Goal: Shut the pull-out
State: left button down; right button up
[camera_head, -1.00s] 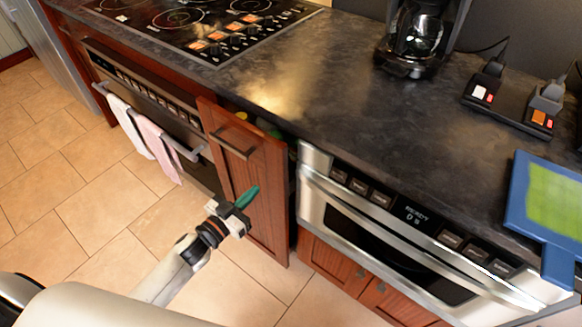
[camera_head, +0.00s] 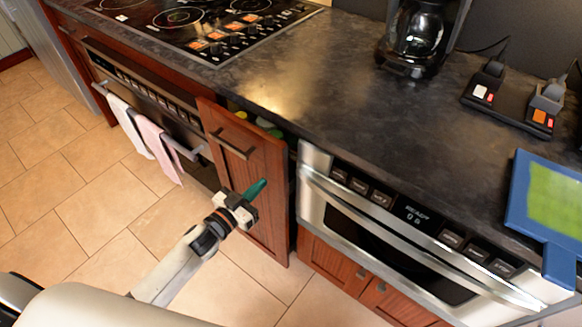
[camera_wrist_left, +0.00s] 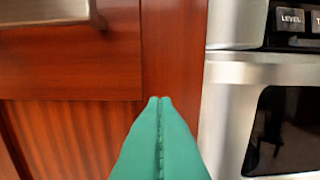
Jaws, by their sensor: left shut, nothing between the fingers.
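The pull-out (camera_head: 262,190) has a red-brown wooden front with a dark bar handle (camera_head: 232,143). It stands out from the counter, and a few coloured items show in the gap behind its top edge. My left gripper (camera_head: 257,188) has green fingers, shut and empty, in front of the right part of the panel below the handle. In the left wrist view, the shut fingertips (camera_wrist_left: 160,102) point at the wooden front (camera_wrist_left: 75,65) near its right edge; I cannot tell whether they touch. The handle (camera_wrist_left: 50,12) is at the upper left there. My right gripper is not in view.
A steel microwave drawer (camera_head: 400,225) is right of the pull-out, and an oven with hanging towels (camera_head: 155,138) is on the left. The dark countertop (camera_head: 310,70) overhangs above. The tiled floor (camera_head: 90,190) in front is clear.

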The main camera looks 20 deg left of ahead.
aim_at(271, 174)
pick_arm(q)
jog(key=shift+b+x, duration=0.3)
jog(key=shift+x, duration=1.4)
jog(key=b+x, duration=0.1)
jog(key=x, duration=0.4)
jog(key=shift+w+d, duration=0.2)
jog(key=shift+w, duration=0.15)
jog(key=shift+p+v, duration=1)
jog(key=shift+v, duration=1.35)
jog(key=p+v, duration=0.2)
jog(key=v, duration=0.3)
jog(key=shift+s+a, duration=0.1)
jog(key=shift+s, duration=0.1)
